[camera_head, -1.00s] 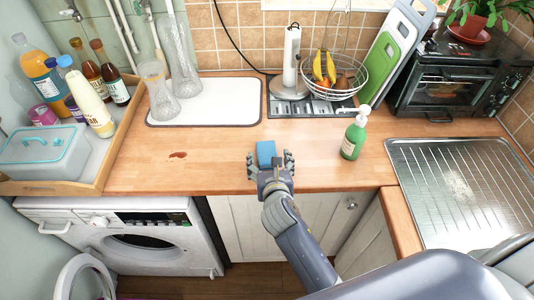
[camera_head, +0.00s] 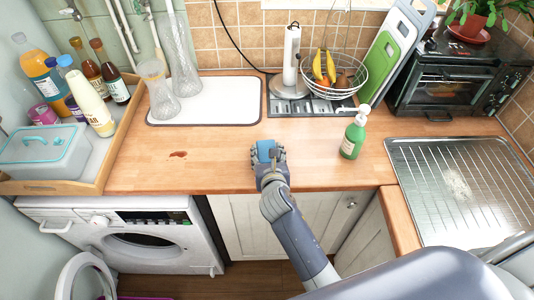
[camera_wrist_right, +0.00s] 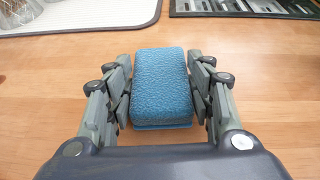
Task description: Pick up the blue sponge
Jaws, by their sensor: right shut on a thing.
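The blue sponge (camera_head: 265,150) is on the wooden counter near its front edge. My right gripper (camera_head: 267,155) is shut on it, with a finger on each side. In the right wrist view the blue sponge (camera_wrist_right: 161,85) stands between the two grey fingers of my right gripper (camera_wrist_right: 160,92), and they press against its left and right sides. I cannot tell whether the sponge is clear of the counter. My left gripper is not in view.
A green soap bottle (camera_head: 354,135) stands to the right of the sponge. A brown-red stain (camera_head: 178,154) lies on the counter to the left. A white drying mat (camera_head: 205,102) with glass vases is behind. A metal drainboard (camera_head: 455,190) is at the right.

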